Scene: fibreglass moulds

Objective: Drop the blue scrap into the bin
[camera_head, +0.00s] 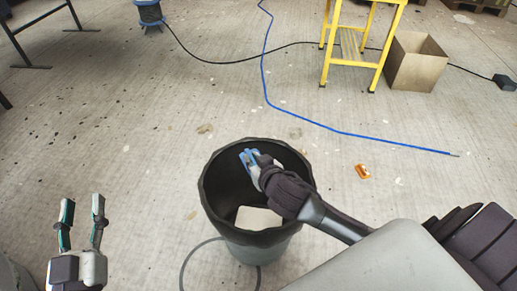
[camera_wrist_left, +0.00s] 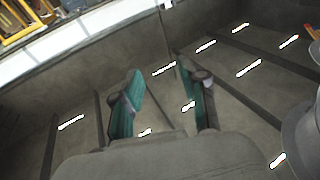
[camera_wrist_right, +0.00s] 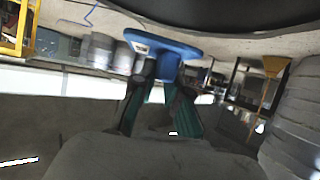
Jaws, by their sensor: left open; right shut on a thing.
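The blue scrap (camera_head: 249,158) is between the fingers of my right gripper (camera_head: 254,162). In the right wrist view the blue scrap (camera_wrist_right: 160,45) sits at the fingertips of my right gripper (camera_wrist_right: 165,85), which is shut on it. The bin (camera_head: 211,206) is dark and round with an open top. The right gripper and scrap are over the bin's opening in the head view; their exact height against the rim is hard to tell. A pale piece (camera_head: 258,217) lies inside the bin. My left gripper (camera_head: 82,205) is open and empty, left of the bin; it also shows in the left wrist view (camera_wrist_left: 165,90).
A yellow step stand (camera_head: 350,47) and a cardboard box (camera_head: 415,62) stand at the back right. A blue hose (camera_head: 300,119) and a black cable cross the floor. A small orange item (camera_head: 363,172) lies right of the bin. Floor left of the bin is mostly clear.

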